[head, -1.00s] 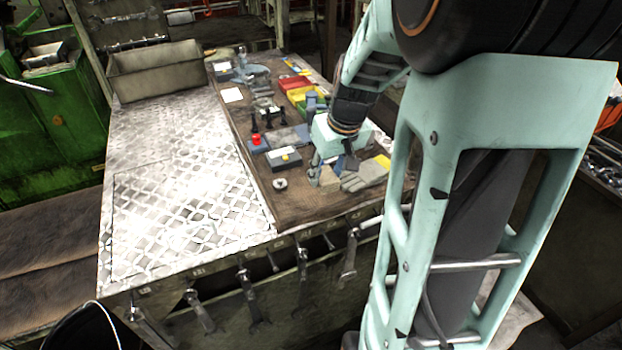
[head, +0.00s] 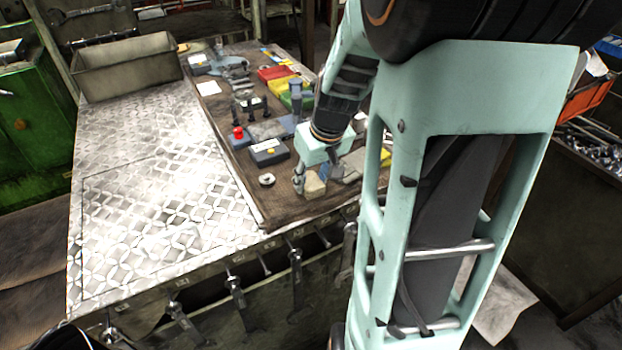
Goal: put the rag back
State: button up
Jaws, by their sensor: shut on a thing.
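My gripper (head: 316,178) points down over the near right part of the brown bench mat, with a finger on each side of a small beige piece that looks like the rag (head: 314,186). It is shut on this piece. Whether the rag touches the mat or hangs just above it I cannot tell. A flat grey piece (head: 353,161), perhaps cloth, lies just right of the gripper, partly hidden by my arm.
A metal trough (head: 126,67) stands at the back left. The metal plate top (head: 160,190) is clear. Wrenches (head: 238,300) hang along the front.

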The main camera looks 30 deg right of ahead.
jog(key=shift+f, duration=0.15)
jog(key=o, duration=1.3)
jog(key=p+v, duration=0.7)
jog(key=v, duration=0.5)
jog(key=shift+w, duration=0.1)
